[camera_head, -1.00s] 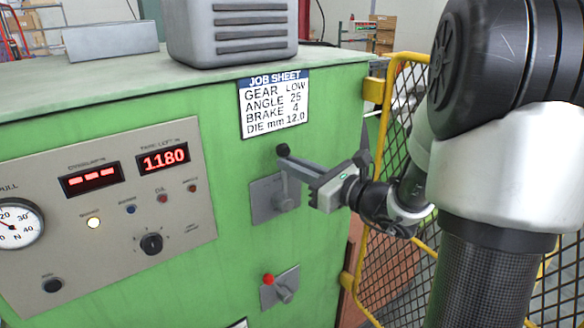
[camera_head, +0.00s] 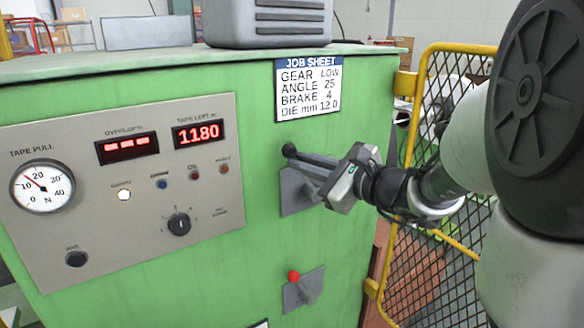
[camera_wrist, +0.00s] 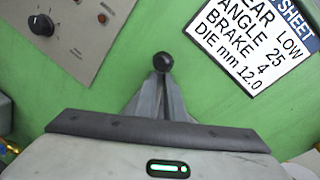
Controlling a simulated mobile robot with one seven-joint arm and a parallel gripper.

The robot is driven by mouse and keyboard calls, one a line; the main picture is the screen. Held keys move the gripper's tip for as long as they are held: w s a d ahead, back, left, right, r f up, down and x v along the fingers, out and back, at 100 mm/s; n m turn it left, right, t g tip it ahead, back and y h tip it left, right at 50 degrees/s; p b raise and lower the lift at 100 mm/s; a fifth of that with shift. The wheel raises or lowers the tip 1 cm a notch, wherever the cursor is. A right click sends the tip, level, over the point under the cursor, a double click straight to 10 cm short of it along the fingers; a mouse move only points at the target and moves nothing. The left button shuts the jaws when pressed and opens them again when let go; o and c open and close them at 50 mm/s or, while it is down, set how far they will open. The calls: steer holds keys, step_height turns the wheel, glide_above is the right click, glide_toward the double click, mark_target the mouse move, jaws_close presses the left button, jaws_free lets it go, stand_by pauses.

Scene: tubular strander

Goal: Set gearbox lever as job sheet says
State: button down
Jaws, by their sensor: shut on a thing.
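The job sheet (camera_head: 308,90) on the green cabinet reads GEAR LOW, ANGLE 25, BRAKE 4, DIE mm 12.0; it also shows in the wrist view (camera_wrist: 254,42). Below it is a lever with a black knob (camera_head: 289,150) on a grey plate (camera_head: 290,194). My gripper (camera_head: 310,160) reaches in from the right, shut on this black-knobbed lever. In the wrist view the knob (camera_wrist: 163,61) sits at the tips of my closed fingers (camera_wrist: 158,85). The fingers hide the lever's shaft, and no position marks are readable on the plate.
A second lever with a red knob (camera_head: 293,275) sits lower on the cabinet. A control panel (camera_head: 100,215) with a gauge, displays and a dial is at left. A yellow-framed mesh guard (camera_head: 425,260) stands right, behind my arm.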

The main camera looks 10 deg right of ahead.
steer(key=shift+a+r, duration=0.1)
steer(key=shift+a, duration=0.05)
steer(key=c, duration=1.8)
jaws_free()
steer(key=shift+c, duration=0.2)
steer(key=shift+s, duration=0.1)
steer(key=p+v, duration=0.1)
steer(key=v, duration=1.6)
steer(key=shift+s, duration=0.1)
